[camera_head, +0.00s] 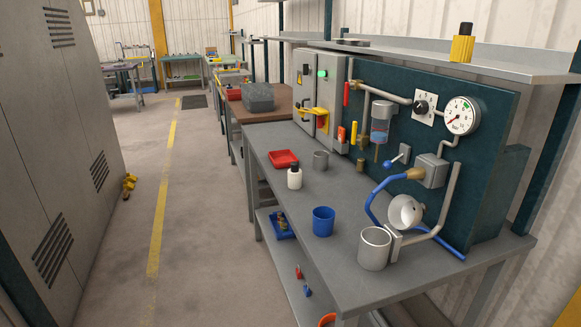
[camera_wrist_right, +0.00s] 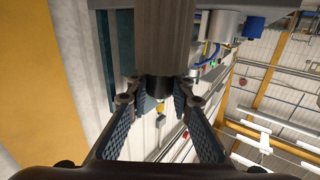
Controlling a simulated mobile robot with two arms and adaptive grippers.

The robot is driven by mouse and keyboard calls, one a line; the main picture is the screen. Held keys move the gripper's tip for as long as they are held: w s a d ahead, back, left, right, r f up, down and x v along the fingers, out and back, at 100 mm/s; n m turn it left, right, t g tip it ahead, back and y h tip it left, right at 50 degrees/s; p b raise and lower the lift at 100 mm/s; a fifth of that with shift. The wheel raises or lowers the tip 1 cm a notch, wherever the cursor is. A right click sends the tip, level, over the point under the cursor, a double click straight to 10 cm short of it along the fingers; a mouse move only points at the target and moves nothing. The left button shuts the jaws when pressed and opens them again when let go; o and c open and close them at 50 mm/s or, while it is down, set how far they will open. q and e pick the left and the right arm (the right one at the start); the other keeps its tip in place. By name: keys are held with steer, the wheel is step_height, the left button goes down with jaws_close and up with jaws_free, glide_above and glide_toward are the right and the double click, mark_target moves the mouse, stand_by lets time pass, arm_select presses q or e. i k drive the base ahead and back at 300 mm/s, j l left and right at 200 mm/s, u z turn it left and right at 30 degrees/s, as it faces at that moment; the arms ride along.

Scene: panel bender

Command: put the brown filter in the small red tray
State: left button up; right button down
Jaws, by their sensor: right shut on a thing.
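The small red tray (camera_head: 284,158) lies on the grey workbench in the head view, towards its far left edge, and looks empty. In the right wrist view my right gripper (camera_wrist_right: 159,97) is shut on a ribbed grey-brown cylinder (camera_wrist_right: 166,35) with a dark end, which looks like the brown filter. The cylinder runs from the fingertips out of the top of the picture, so its far end is hidden. The filter does not show in the head view. Neither gripper is in the head view.
A blue cup (camera_head: 323,222) and a larger grey cup (camera_head: 374,249) stand nearer. The panel (camera_head: 494,110) with gauge and pipes rises along the bench's back. Another red container (camera_head: 234,94) is farther off.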

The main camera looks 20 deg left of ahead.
mark_target(283, 161)
steer(key=i+j, duration=0.2)
steer(key=j, duration=0.2)
steer(key=i+j, duration=0.15)
steer(key=j, duration=0.25)
steer(key=i+j, duration=0.2)
steer(key=j, duration=0.2)
steer(key=i+j, duration=0.2)
steer(key=j, duration=0.15)
steer(key=i+j, duration=0.2)
steer(key=j, duration=0.2)
